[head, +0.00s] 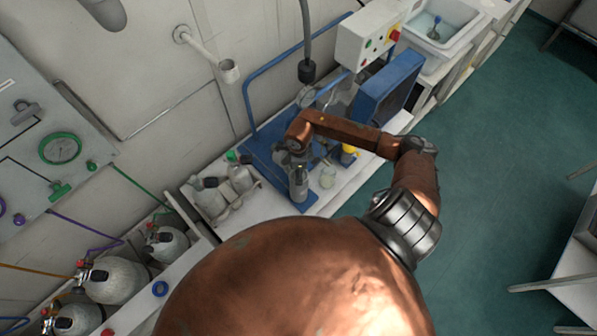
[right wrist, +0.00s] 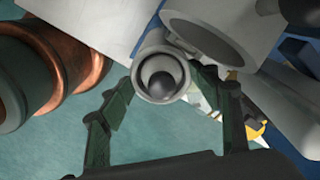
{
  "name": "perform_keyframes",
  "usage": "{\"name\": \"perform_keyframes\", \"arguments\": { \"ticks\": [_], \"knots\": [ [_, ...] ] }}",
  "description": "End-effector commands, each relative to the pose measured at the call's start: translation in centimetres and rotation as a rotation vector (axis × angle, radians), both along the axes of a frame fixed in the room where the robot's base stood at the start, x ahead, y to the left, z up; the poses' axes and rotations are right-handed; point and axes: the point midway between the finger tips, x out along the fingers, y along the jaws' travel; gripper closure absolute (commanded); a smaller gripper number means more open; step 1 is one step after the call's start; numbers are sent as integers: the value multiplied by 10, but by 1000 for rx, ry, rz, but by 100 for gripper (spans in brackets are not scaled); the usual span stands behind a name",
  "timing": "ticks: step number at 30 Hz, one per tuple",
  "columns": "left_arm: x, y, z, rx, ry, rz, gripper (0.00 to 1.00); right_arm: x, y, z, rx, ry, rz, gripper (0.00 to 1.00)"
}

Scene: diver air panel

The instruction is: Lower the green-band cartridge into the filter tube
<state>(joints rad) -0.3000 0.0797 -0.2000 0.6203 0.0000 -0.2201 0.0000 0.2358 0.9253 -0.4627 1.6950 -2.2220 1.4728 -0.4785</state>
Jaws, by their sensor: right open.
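A pale cartridge with a green top (head: 240,174) stands in the white holder at the left of the bench, clear of my right gripper. My right arm reaches over the bench, and its gripper is largely hidden by its own links in the head view. In the right wrist view the right gripper (right wrist: 163,82) is open, with dark fingers apart. A round grey tube end (right wrist: 139,83) with a dark rounded centre lies between the fingertips. I cannot tell whether it is the filter tube, or whether the fingers touch it. My left gripper is not in view.
The white holder (head: 207,206) stands beside a blue base plate (head: 258,152). A blue panel (head: 388,88), a control box with a red button (head: 366,38) and a hanging hose (head: 306,40) are behind.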

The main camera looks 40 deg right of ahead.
Motion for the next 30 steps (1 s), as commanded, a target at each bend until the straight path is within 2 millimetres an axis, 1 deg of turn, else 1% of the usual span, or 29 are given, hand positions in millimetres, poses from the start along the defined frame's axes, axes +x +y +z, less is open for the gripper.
{"name": "perform_keyframes", "arguments": {
  "ticks": [6,8,10,14,18,24,27,30],
  "knots": [
    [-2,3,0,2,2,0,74,-1,-1,0,-2,1,0,42],
    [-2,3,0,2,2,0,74,0,-1,3,-2,1,0,42],
    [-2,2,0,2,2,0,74,0,-1,10,-3,0,0,42],
    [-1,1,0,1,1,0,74,1,-1,33,-4,-3,3,42],
    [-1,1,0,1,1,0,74,1,-1,63,-4,-3,2,42],
    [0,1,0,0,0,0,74,1,-1,100,-2,-2,1,42],
    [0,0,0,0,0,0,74,1,0,111,-1,-2,1,42],
    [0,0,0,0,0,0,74,0,0,118,-1,0,1,42]
  ]
}}
